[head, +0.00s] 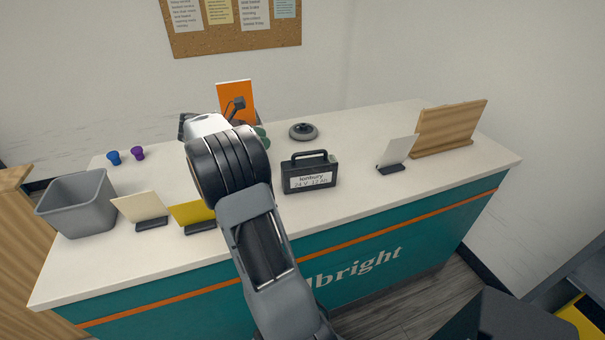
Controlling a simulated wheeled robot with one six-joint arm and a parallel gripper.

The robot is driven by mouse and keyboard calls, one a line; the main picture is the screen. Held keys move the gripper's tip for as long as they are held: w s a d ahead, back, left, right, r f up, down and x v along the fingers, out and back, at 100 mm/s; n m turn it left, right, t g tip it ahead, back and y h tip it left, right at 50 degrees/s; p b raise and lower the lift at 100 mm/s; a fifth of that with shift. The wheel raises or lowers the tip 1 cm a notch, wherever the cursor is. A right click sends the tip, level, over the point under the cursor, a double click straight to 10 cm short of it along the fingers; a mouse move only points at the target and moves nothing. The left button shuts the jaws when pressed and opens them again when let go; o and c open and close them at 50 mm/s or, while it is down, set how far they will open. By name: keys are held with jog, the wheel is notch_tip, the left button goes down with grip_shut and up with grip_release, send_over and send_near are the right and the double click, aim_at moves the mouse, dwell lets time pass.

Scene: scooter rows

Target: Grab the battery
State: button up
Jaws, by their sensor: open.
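The battery (309,174) is a black box with a carry handle on top and a white label reading "Ionbury 24 V 12 Ah". It stands upright on the white counter top (360,150), right of my arm, with its label facing me. My gripper (237,105) is only partly visible beyond my arm, up and to the left of the battery, in front of an orange card. It is open and apart from the battery. My arm hides most of it.
A grey round wheel (303,131) lies behind the battery. A white card (397,151) and a wooden board (450,128) stand to its right. A grey bin (77,204), a cream card (140,206) and a yellow card (192,214) stand left. The counter around the battery is clear.

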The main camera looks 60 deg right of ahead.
jog(key=m+g, duration=0.1)
jog(key=y+p, duration=0.1)
send_near(305, 153)
jog(key=x, duration=0.3)
jog(key=shift+d, duration=0.3)
jog(key=shift+p+x, duration=1.35)
jog(key=shift+x, duration=2.05)
jog(key=shift+f, duration=0.15)
jog(key=shift+w+a, duration=0.1)
grip_shut()
